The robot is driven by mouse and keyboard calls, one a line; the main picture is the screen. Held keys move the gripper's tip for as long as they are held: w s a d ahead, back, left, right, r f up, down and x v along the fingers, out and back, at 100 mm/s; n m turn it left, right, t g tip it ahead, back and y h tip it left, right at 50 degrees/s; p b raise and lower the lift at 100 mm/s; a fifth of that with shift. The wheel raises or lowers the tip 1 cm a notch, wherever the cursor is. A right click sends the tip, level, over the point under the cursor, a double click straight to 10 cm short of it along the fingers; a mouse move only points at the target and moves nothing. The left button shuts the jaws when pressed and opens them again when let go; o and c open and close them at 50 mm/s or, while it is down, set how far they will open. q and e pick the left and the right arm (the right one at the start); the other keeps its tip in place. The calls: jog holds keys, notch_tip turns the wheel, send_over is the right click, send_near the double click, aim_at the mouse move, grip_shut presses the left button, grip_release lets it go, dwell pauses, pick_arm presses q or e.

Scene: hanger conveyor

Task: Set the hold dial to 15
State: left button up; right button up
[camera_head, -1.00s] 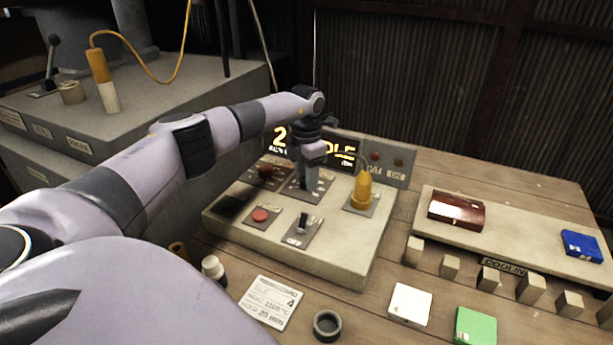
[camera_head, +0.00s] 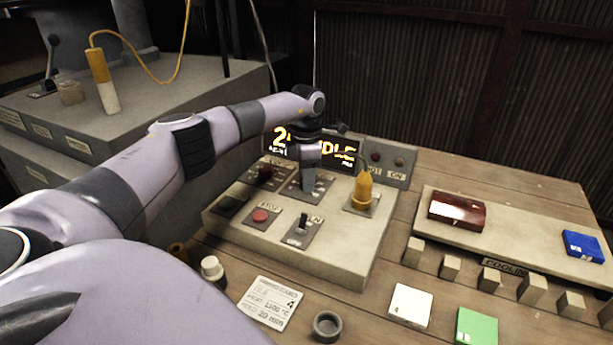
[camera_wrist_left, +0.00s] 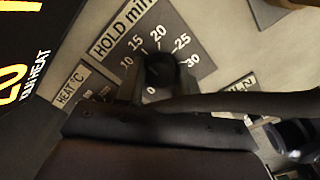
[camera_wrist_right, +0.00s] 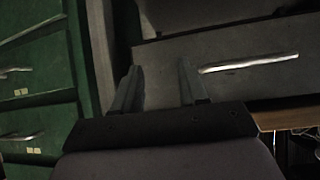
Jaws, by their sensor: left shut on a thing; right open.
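The hold dial (camera_wrist_left: 160,72) is a dark round knob on a grey plate marked "HOLD min", with numbers from 0 to 30 around it in the left wrist view. My left gripper (camera_wrist_left: 160,88) is shut on the knob from above; the fingers are dark and partly hidden. Which number the knob points to is hard to tell. In the head view my left gripper (camera_head: 306,184) comes down onto the dial plate at the back of the sloped console (camera_head: 335,250), hiding the knob. My right gripper (camera_wrist_right: 158,88) is open and empty, seen only in its own wrist view.
A lit display (camera_head: 340,152) behind the arm reads partly "IDLE". A job card (camera_head: 268,303) lies in front. Small blocks and coloured tiles stand at right.

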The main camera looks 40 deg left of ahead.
pick_arm(q)
jog(key=shift+r, duration=0.1)
jog(key=o, duration=1)
jog(key=shift+o, duration=0.2)
notch_tip(320, 180, up, 7)
jog(key=shift+r+b, duration=0.1)
jog(key=shift+b, duration=0.35)
jog(key=shift+s, duration=0.1)
